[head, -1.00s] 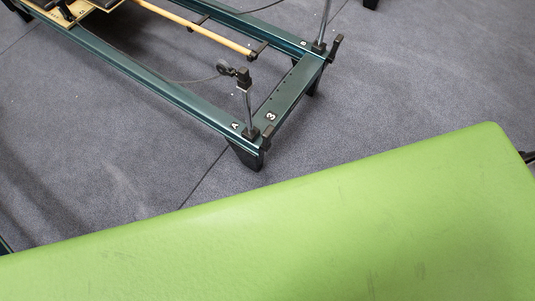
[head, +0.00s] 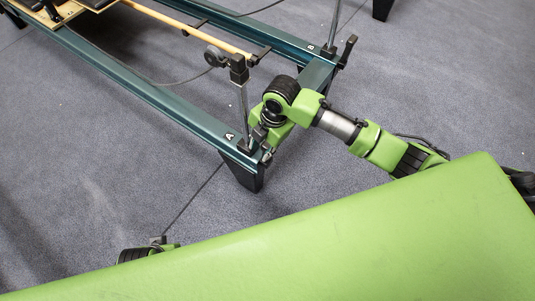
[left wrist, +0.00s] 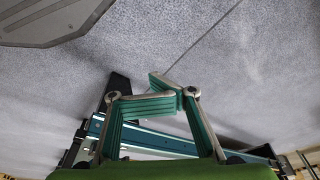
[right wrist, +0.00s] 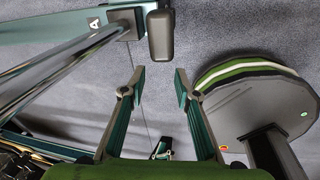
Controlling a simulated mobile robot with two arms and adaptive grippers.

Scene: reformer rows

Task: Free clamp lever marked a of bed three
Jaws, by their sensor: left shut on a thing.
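Bed three is the dark green frame (head: 150,97) in the head view, with the mark A (head: 229,136) at its near corner. In the right wrist view the dark, rounded clamp lever (right wrist: 160,36) by mark A (right wrist: 93,25) stands just beyond the fingertips. My right gripper (right wrist: 159,72) is open and empty, with the lever ahead of its gap, apart from the fingers. In the head view that gripper hides most of this lever. My left gripper (left wrist: 168,88) has its fingers folded inward together above the floor; what they close on cannot be made out.
A metal post (head: 243,105) with a pulley (head: 214,56) rises at corner A, close to my right gripper. The other lever (head: 347,50) stands by mark B (head: 310,47). Grey carpet (head: 420,90) is clear right of the bed. A broad lime-green surface, possibly mine, hides part of my left arm.

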